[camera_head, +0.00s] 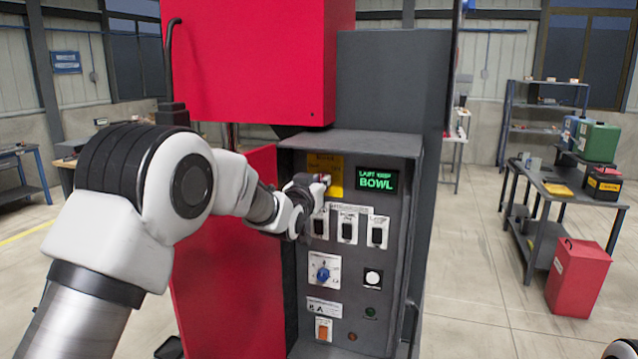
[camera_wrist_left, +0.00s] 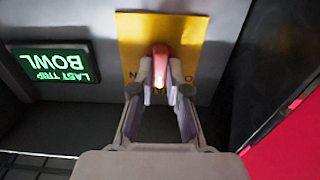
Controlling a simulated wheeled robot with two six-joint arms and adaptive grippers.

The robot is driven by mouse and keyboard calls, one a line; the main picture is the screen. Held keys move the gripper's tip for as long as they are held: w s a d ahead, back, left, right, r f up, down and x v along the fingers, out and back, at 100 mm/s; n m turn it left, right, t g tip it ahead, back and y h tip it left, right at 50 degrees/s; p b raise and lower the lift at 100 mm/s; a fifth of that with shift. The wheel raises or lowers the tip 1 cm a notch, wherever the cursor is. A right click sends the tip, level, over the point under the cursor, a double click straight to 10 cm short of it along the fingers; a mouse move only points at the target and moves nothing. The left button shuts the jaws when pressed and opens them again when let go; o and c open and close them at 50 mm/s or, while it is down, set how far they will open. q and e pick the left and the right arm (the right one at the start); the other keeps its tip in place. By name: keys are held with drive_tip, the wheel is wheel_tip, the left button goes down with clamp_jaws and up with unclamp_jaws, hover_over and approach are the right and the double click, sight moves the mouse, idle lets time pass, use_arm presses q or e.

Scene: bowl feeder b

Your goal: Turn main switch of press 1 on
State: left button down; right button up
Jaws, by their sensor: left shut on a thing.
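The main switch is a red handle (camera_wrist_left: 160,58) on a yellow plate (camera_wrist_left: 133,42) in the left wrist view. The plate (camera_head: 336,164) also shows at the top left of the control panel in the head view, partly hidden by my gripper. My left gripper (camera_wrist_left: 160,82) is shut on the red handle, one finger on each side. The handle points roughly straight out along the fingers in the wrist view. Lettering on the plate is partly covered, so the switch position cannot be read. My right gripper is not in view.
A lit green display (camera_head: 377,182) reads LAST TRIP BOWL beside the plate. Below are several black switches (camera_head: 347,227), a blue knob (camera_head: 323,270) and buttons. An open red door (camera_head: 232,290) stands left of the panel, close to my arm.

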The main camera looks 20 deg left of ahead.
use_arm(q)
drive_tip(key=shift+d+f+m+b, duration=0.1)
drive_tip(key=shift+m+b, duration=1.95)
drive_tip(key=shift+m, duration=0.15)
drive_tip(key=shift+d+f+m+b, duration=0.1)
drive_tip(key=shift+m+b, duration=1.95)
drive_tip(key=shift+m, duration=0.15)
drive_tip(key=shift+r, duration=0.1)
drive_tip(key=c, duration=1.2)
unclamp_jaws()
drive_tip(key=shift+o, duration=0.2)
